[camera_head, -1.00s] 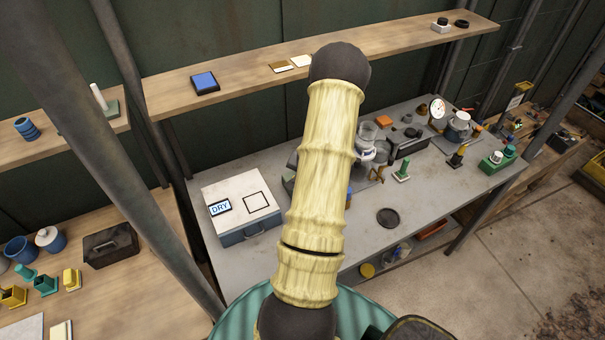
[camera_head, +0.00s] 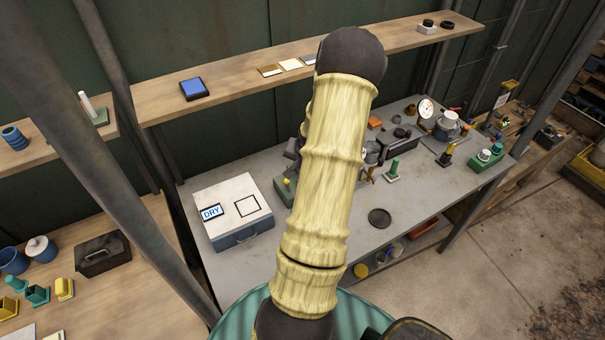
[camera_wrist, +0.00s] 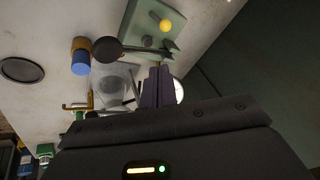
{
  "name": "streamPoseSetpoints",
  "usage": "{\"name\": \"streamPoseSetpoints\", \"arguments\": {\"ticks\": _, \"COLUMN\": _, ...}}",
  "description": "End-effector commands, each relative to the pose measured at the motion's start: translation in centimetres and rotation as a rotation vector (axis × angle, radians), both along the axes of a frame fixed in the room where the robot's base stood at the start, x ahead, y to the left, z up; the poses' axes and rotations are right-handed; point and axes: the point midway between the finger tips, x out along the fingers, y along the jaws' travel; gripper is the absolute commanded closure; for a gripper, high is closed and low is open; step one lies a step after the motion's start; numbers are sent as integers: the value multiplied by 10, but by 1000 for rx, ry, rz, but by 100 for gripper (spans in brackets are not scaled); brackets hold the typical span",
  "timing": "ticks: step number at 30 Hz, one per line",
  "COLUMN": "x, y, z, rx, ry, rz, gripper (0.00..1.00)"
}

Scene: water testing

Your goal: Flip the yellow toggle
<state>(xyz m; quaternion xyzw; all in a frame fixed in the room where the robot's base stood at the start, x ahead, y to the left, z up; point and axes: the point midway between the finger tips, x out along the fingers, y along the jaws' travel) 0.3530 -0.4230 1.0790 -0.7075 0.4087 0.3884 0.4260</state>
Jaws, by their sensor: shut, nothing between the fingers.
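The yellow toggle (camera_wrist: 164,25) is a short lever with a round yellow tip on a pale green box (camera_wrist: 143,34), at the top of the wrist view. My gripper (camera_wrist: 158,72) is shut and empty. In the wrist view its fingertips appear just below the box's edge, apart from the toggle tip; I cannot tell the height gap. In the head view my arm hides much of this area.
A dark round-ended object (camera_wrist: 107,49) and a blue-and-orange cylinder (camera_wrist: 80,57) lie near the box in the wrist view. The white case marked DRY (camera_head: 233,207) stands left on the bench. A black disc (camera_head: 380,218) lies right of my arm. A wooden shelf (camera_head: 230,92) runs behind.

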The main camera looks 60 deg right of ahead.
Motion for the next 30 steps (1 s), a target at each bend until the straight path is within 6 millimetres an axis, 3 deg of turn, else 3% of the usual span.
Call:
{"name": "streamPoseSetpoints", "arguments": {"ticks": 6, "x": 4, "y": -2, "z": 35, "rx": -4, "ry": -3, "rz": -4, "gripper": 100}}
{"name": "streamPoseSetpoints", "arguments": {"ticks": 10, "x": 5, "y": -2, "z": 46, "rx": 0, "ry": -1, "rz": -5, "gripper": 100}}
{"name": "streamPoseSetpoints", "arguments": {"ticks": 30, "x": 6, "y": -1, "z": 49, "rx": 0, "ry": 1, "rz": -5, "gripper": 100}}
